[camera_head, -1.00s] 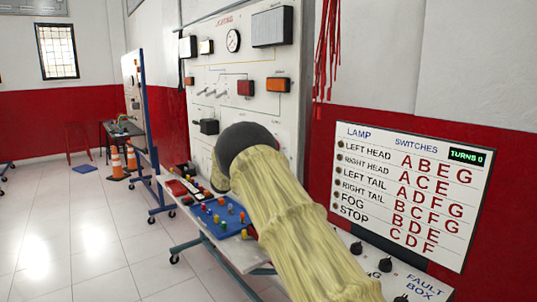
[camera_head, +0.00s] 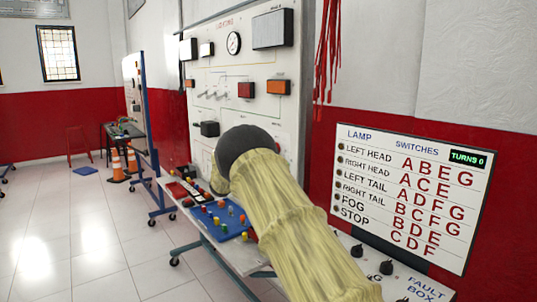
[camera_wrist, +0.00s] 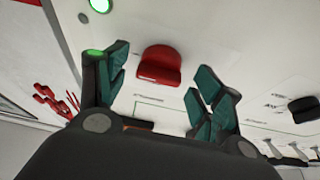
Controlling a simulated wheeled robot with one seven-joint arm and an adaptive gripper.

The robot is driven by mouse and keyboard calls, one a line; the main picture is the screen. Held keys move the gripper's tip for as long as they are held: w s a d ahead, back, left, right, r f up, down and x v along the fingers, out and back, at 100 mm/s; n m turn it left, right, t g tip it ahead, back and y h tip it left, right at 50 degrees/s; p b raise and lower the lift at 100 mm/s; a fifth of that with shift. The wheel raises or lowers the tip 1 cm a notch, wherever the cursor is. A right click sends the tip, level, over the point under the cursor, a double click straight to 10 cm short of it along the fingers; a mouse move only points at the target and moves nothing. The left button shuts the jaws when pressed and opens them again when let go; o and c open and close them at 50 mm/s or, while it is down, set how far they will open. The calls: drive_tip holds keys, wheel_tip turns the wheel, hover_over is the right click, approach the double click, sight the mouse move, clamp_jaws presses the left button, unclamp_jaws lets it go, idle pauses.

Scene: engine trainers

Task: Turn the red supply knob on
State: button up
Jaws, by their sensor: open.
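The red supply knob (camera_wrist: 160,62) shows in the wrist view on the white panel (camera_wrist: 225,45), with its wide grip edge facing me. My gripper (camera_wrist: 158,78) has its two green-padded fingers spread on either side of the knob, with gaps on both sides. The knob lies beyond or between the fingertips; I cannot tell the depth. No touch is visible. In the head view my yellow-sleeved arm reaches to the lower part of the panel (camera_head: 225,75) and hides my gripper and the knob.
A lit green lamp (camera_wrist: 101,5) and a black knob (camera_wrist: 304,108) are nearby on the panel. A blue tray (camera_head: 232,233) with coloured pieces lies on the bench left of my arm. A lamp and switch chart (camera_head: 412,195) stands right. Open floor lies left.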

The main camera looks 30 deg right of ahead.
drive_tip(key=v, duration=1.1)
drive_tip(key=shift+a+f, duration=0.15)
drive_tip(key=shift+a, duration=0.05)
